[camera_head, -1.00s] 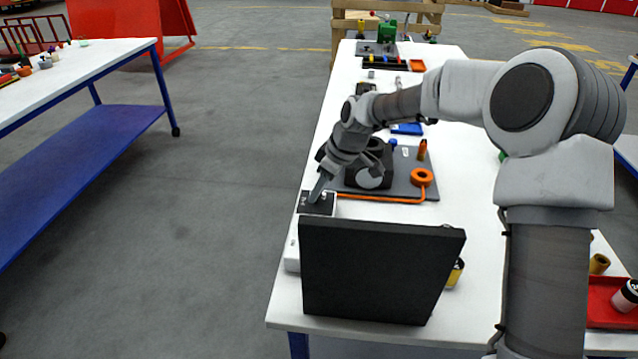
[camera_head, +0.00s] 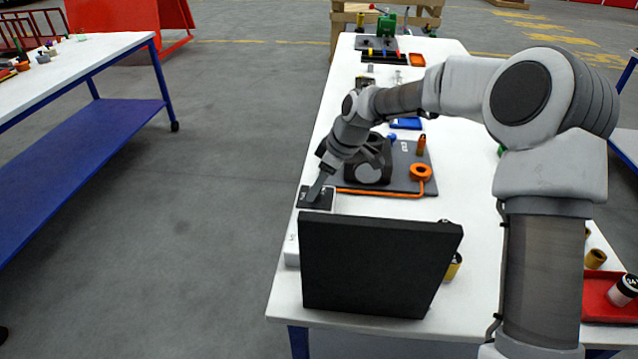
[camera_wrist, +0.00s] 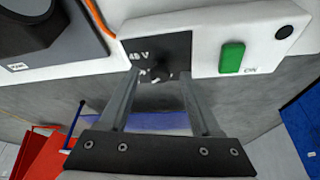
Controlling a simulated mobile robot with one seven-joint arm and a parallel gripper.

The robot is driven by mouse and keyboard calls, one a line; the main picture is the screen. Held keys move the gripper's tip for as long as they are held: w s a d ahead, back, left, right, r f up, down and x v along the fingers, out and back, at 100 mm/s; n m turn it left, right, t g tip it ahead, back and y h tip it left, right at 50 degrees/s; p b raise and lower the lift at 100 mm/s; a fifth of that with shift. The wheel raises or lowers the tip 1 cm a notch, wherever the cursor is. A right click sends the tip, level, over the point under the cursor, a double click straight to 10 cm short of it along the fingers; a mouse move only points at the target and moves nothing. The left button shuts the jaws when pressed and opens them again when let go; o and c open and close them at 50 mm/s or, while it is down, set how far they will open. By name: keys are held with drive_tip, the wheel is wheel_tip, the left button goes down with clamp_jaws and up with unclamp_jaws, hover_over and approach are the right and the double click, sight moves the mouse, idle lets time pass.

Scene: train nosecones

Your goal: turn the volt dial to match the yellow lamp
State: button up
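The volt dial is a small dark knob (camera_wrist: 161,75) on a black plate (camera_wrist: 141,47) with white lettering, part of it "V". The plate sits on a white box (camera_wrist: 207,33), which also carries a green switch (camera_wrist: 232,57). My gripper (camera_wrist: 160,76) has one finger on each side of the knob, with gaps visible between fingers and knob. In the head view, my gripper (camera_head: 312,195) reaches down to the black plate (camera_head: 318,203) at the table's left edge. The dial's pointer is too small to read. I cannot pick out a yellow lamp in either view.
A large black panel (camera_head: 378,268) stands in front of the plate, its other side hidden. An orange cable (camera_head: 385,194) runs from the box to an orange ring (camera_head: 420,173) on a grey board. A yellow and black object (camera_head: 453,267) is partly behind the panel.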

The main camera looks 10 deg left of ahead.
drive_tip(key=p+v, duration=0.2)
drive_tip(key=v, duration=1.5)
drive_tip(key=shift+r, duration=0.2)
